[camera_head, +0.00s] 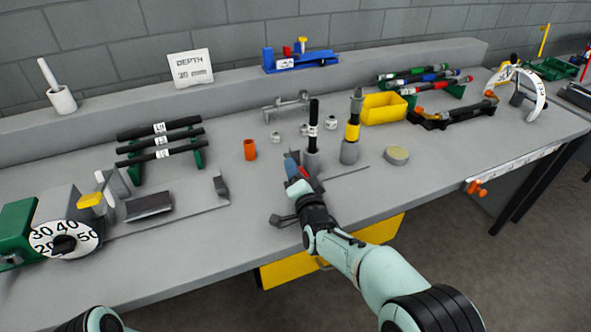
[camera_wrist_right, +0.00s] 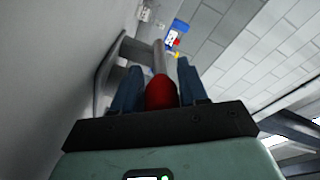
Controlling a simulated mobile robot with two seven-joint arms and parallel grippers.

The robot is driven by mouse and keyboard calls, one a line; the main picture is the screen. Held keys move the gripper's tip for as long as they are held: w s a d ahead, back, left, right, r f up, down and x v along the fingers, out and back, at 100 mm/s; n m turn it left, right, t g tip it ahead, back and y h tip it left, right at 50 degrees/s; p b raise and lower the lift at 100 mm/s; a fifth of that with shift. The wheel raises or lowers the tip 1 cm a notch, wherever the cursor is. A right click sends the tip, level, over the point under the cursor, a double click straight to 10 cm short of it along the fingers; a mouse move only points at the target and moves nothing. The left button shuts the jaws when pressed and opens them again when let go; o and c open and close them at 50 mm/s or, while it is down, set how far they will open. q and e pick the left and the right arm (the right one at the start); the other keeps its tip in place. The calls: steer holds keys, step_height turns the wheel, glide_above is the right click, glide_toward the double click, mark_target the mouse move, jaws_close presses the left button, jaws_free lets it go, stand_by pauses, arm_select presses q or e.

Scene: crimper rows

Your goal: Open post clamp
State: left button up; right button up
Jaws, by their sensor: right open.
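My right gripper (camera_head: 292,168) is low over the front middle of the bench, its blue fingers just left of a black post (camera_head: 313,112) in a grey base. In the right wrist view its two fingers (camera_wrist_right: 159,68) are apart, one on each side of a red handle (camera_wrist_right: 160,93) on a grey rod. Contact with the handle cannot be told. The red handle shows only as a small patch in the head view (camera_head: 304,172), mostly hidden by the gripper. A grey bracket-like part (camera_wrist_right: 128,48) stands beside the rod; I take this to be the post clamp. My left gripper is out of view.
An orange cup (camera_head: 250,150), a round tin (camera_head: 397,155) and a yellow bin (camera_head: 384,108) are nearby. A numbered dial (camera_head: 65,240) is at left.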

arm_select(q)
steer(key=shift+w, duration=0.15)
arm_select(e)
steer(key=shift+w+a, duration=0.1)
steer(key=shift+w, duration=0.4)
